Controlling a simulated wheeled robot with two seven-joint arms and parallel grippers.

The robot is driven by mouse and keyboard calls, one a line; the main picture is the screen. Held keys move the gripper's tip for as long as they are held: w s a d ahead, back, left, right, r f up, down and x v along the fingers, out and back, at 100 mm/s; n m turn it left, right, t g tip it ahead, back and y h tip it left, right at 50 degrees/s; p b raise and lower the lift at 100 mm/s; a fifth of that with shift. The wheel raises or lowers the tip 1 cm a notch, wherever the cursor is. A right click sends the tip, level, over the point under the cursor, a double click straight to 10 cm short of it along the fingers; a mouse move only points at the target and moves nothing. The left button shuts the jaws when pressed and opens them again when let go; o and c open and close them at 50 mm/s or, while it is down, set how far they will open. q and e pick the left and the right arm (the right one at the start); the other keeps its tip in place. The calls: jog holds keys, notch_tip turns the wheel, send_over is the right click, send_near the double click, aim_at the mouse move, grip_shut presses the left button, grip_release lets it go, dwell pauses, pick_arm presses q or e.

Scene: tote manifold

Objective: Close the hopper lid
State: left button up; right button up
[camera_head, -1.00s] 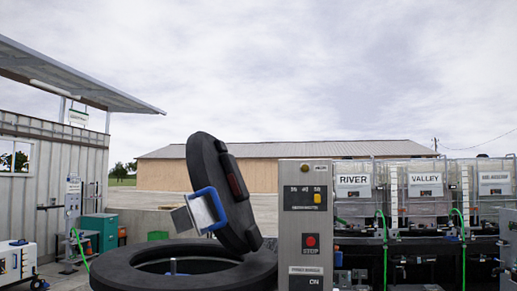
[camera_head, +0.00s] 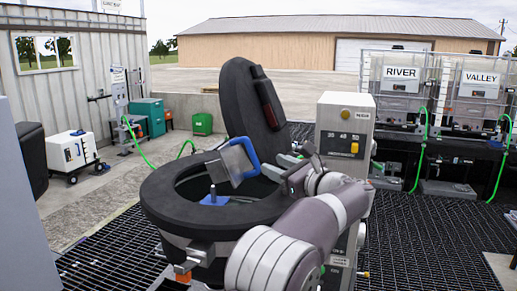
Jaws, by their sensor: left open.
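The hopper lid (camera_head: 241,98) is a thick black disc, standing open and tilted up at the back of the round black hopper rim (camera_head: 165,205). A small blue part with a post (camera_head: 213,199) shows inside the mouth. My right gripper is not in view.
A grey control box (camera_head: 345,112) with buttons stands right of the lid, behind my left arm. Totes labelled River (camera_head: 401,85) and Valley (camera_head: 480,92) stand at the right. Dark grating (camera_head: 120,250) covers the floor. A white wheeled unit (camera_head: 73,153) stands left.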

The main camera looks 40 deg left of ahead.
aim_at(254, 155)
pick_arm(q)
jog(key=p+x, duration=0.2)
jog(key=x, duration=0.1)
jog(key=p+x, duration=0.2)
jog(key=x, duration=0.2)
jog(key=p+x, duration=0.3)
jog(key=shift+w+a+r, duration=0.1)
jog(key=shift+w, duration=0.3)
jog(key=shift+s+a, duration=0.2)
jog(key=shift+w+d, duration=0.1)
jog(key=shift+d, duration=0.05)
jog(key=shift+c, duration=1.2)
grip_shut()
